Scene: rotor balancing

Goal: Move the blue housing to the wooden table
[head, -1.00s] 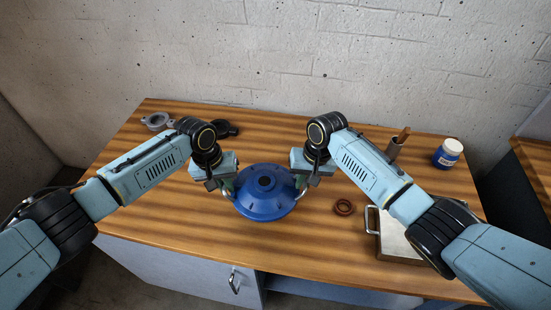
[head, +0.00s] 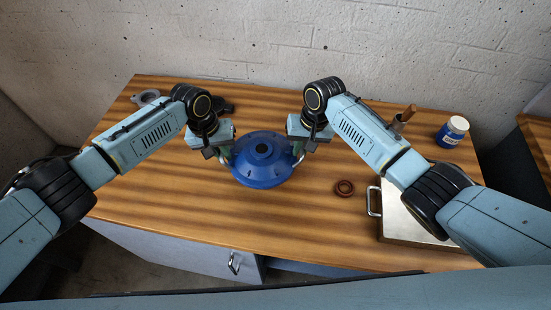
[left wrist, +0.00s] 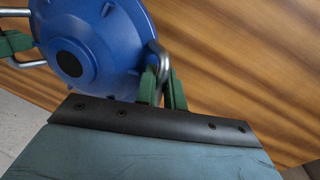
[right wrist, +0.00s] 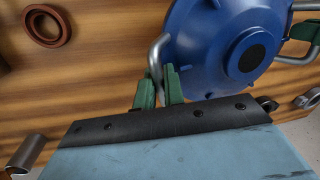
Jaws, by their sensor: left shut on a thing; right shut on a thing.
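The blue housing (head: 262,172) is a round, domed part with a dark centre hole and metal loop handles on opposite sides. It is over the middle of the wooden table (head: 200,215); I cannot tell if its underside touches the wood. My left gripper (head: 229,157) is shut on its left handle, and the green fingers (left wrist: 162,90) show around this metal loop (left wrist: 158,58) in the left wrist view. My right gripper (head: 298,156) is shut on the right handle, seen between the fingers (right wrist: 158,90) in the right wrist view. The housing looks about level.
A cup (head: 399,122) and a blue jar (head: 450,134) stand at the back right. Grey (head: 147,97) and black parts (head: 224,107) lie behind. The front left is clear.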

